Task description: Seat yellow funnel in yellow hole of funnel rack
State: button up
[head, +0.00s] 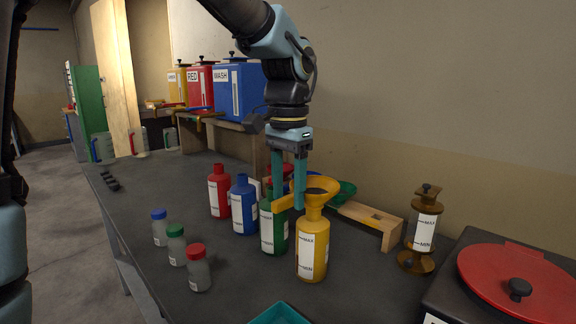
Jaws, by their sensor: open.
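The yellow funnel (321,186) sits upright in the mouth of the yellow bottle (311,248). Its handle block (283,203) sticks out to the left. My gripper (287,201) points straight down with its jaws open, its fingers at this handle. I cannot tell whether they touch it. The wooden funnel rack (384,219) stands behind the yellow bottle; its right end shows. A green funnel (347,190) sits at the rack, and part of a red funnel (286,169) shows behind my fingers. The yellow hole cannot be made out.
Red (219,191), blue (242,204) and green (267,228) bottles stand left of the yellow one. Several small capped jars (198,270) stand at the front left. A brown sight-glass stand (424,230) and a red-lidded drum (520,280) are at right. A teal tray (281,314) lies in front.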

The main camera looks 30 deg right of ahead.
aim_at(288, 207)
jog(key=shift+f, duration=2.5)
jog(key=shift+c, duration=0.3)
grip_shut()
jog(key=shift+r+p, duration=0.85)
jog(key=shift+p, duration=0.2)
jog(key=shift+r+p, duration=2)
jog(key=shift+r, duration=0.2)
